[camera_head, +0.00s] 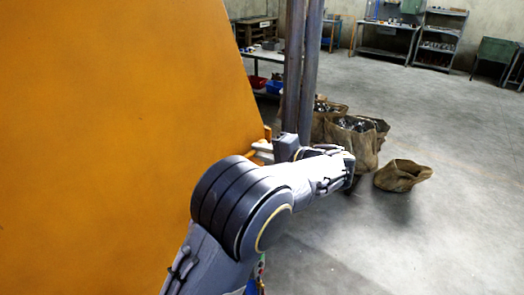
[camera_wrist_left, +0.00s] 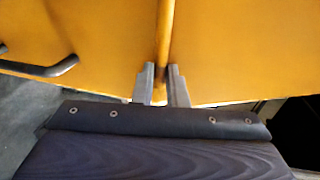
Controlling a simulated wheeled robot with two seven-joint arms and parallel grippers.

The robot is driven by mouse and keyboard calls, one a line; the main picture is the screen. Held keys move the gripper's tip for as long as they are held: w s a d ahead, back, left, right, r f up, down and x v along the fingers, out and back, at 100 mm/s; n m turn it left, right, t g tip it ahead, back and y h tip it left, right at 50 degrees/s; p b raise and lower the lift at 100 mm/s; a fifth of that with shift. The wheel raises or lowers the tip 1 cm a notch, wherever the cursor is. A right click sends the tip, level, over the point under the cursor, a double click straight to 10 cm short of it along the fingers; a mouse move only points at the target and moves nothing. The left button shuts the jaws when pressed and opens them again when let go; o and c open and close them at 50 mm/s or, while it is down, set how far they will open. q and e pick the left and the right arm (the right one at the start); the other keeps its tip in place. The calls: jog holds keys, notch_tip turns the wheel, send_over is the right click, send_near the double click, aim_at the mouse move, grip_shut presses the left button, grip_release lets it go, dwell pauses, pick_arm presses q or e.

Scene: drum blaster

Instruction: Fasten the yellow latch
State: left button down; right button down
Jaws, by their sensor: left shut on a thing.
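A large yellow panel (camera_head: 110,140) fills the left of the head view. In the left wrist view a narrow yellow bar (camera_wrist_left: 164,40), which looks like the latch, runs up along the yellow surface (camera_wrist_left: 230,50). My left gripper (camera_wrist_left: 163,82) is shut on the lower end of this bar, one grey finger on each side. In the head view my left gripper (camera_head: 262,150) is at the panel's right edge, mostly hidden by my wrist and forearm. A small piece of yellow (camera_head: 267,132) shows just above it. My right gripper is not in view.
A dark curved handle (camera_wrist_left: 40,68) is on the left in the wrist view. Behind my arm stand dark metal posts (camera_head: 302,70) and sacks of scrap (camera_head: 352,140). An open sack (camera_head: 402,175) lies to the right. The concrete floor (camera_head: 450,230) at right is clear.

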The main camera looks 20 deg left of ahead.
pick_arm(q)
jog(key=shift+f, duration=0.1)
jog(key=c, duration=1.5)
grip_release()
jog(key=shift+o, duration=0.2)
jog(key=b+v, duration=0.1)
jog(key=v, duration=0.7)
jog(key=shift+b, duration=0.4)
